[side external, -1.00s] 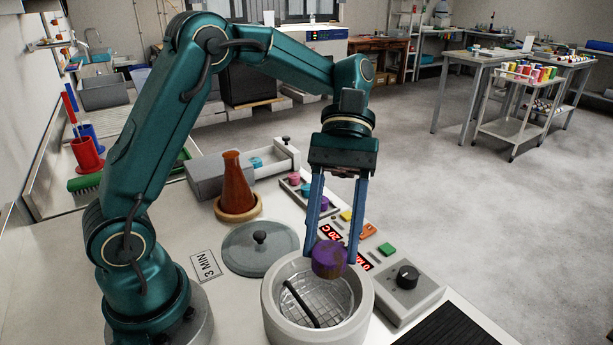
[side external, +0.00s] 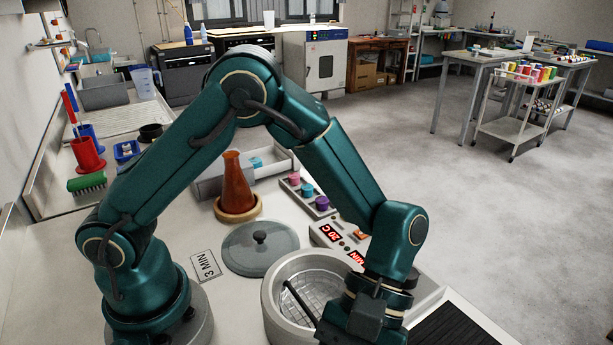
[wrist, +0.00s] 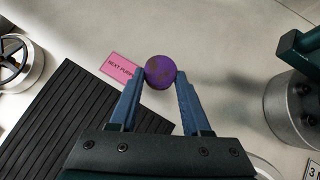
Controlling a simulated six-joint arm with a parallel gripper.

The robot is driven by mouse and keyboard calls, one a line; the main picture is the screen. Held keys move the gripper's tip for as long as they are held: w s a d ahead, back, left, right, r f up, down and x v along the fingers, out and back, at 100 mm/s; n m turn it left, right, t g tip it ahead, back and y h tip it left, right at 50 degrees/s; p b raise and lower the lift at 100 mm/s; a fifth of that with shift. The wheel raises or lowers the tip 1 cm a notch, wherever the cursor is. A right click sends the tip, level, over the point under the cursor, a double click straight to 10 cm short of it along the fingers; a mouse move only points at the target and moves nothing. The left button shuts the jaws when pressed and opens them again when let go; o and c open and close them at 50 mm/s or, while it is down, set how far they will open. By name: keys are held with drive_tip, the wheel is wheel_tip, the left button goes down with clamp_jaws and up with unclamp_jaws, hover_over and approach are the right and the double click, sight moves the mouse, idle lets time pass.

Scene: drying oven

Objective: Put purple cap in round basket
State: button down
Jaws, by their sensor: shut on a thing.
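My gripper (wrist: 160,80) is shut on a purple cap (wrist: 160,70) with brownish patches, held between its fingertips in the wrist view. In the side view my wrist hangs at the lower right over the front edge of the round oven, hiding the fingers and the cap. The oven (side external: 272,305) is a pale round pot, open at the top, with a wire mesh (side external: 318,288) and a black handle inside. In the wrist view a round metal container (wrist: 36,68) with dark crossing bars is cut by the left edge; I cannot tell if it is the round basket.
A black ribbed mat (wrist: 60,125) and a pink card (wrist: 118,66) lie below the cap. The grey lid (side external: 245,262), orange flask (side external: 237,190) and cap rack (side external: 293,190) stand behind the oven. A second purple cap (side external: 322,202) is in the rack.

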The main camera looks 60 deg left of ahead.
drive_tip(key=shift+s+d+f, duration=0.2)
drive_tip(key=shift+d, duration=0.05)
drive_tip(key=shift+f, duration=2)
drive_tip(key=shift+c, duration=1.8)
unclamp_jaws()
drive_tip(key=shift+f, duration=0.1)
